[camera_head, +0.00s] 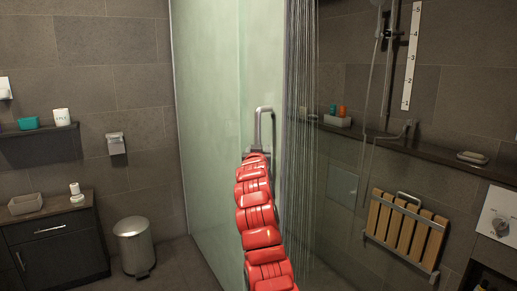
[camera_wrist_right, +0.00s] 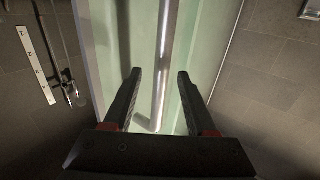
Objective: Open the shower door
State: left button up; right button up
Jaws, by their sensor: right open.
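The shower door (camera_head: 207,110) is frosted, pale green glass. Its grey bar handle (camera_head: 265,108) stands upright near the middle of the head view. The red arm reaches up to just below the top of this handle and hides its lower part. In the right wrist view the handle (camera_wrist_right: 163,60) runs between the two dark fingers of my right gripper (camera_wrist_right: 158,78). The fingers are open, one on each side of the bar in the picture, with visible gaps. I cannot tell how deep the bar lies between them. The door glass (camera_wrist_right: 195,50) is behind. My left gripper is not in view.
Water streams or strands (camera_head: 300,90) hang right of the handle. A slatted folding seat (camera_head: 405,230) and a ledge (camera_head: 430,150) are on the right wall. A bin (camera_head: 134,245) and a dark cabinet (camera_head: 55,245) stand at left. Some floor is clear before the glass.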

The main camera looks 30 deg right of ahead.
jog(key=v, duration=1.3)
jog(key=shift+s+a+b, duration=0.25)
jog(key=shift+s+b, duration=0.05)
jog(key=shift+b, duration=0.1)
jog(key=shift+w, duration=0.1)
